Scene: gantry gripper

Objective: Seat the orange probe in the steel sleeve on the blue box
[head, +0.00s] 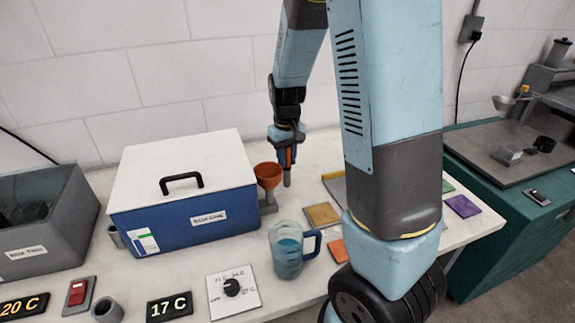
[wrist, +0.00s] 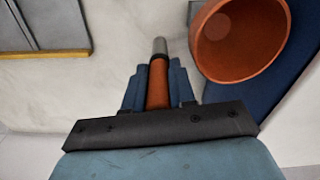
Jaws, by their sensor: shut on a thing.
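My gripper (head: 288,150) is shut on the orange probe (wrist: 158,85) and holds it upright, metal tip down, above the white table. In the wrist view the probe sits between two blue fingers, with its grey tip sticking out past them. The blue box (head: 195,226) has a white lid with a black handle and stands left of the gripper. An orange funnel (head: 267,174) is at the box's right side, just left of the probe and apart from it; it also shows in the wrist view (wrist: 235,62). A grey tube (head: 115,236) shows at the box's left side; I cannot tell if it is the steel sleeve.
Coloured tiles (head: 322,215) lie to the right, partly behind my arm. A grey bin (head: 45,225) stands left of the box. A dial plate (head: 233,292) and temperature signs line the front.

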